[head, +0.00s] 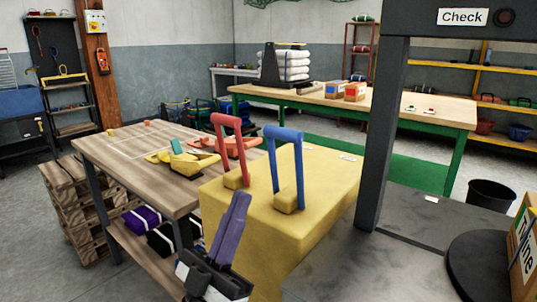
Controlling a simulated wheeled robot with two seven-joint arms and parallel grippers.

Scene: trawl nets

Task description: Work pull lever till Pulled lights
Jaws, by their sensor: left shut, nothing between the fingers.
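A yellow block (318,208) stands in the middle and carries a red lever (216,145) and a blue lever (299,170). Both levers have bent handles and stand roughly upright. Small white labels (347,157) lie near the block's far right edge, too small to read. I cannot tell which lever is the pull lever, and no Pulled light can be made out. My left gripper (241,198), with purple fingers, is shut and empty in front of the block's near left side, below the levers. It appears apart from both handles. My right gripper is not in view.
A wooden workbench (110,150) with yellow and orange items adjoins the block on the left. A dark post (382,130) rises on the right, under a Check sign (463,17) with a dark round lamp (505,17). A grey surface (400,265) fills the lower right.

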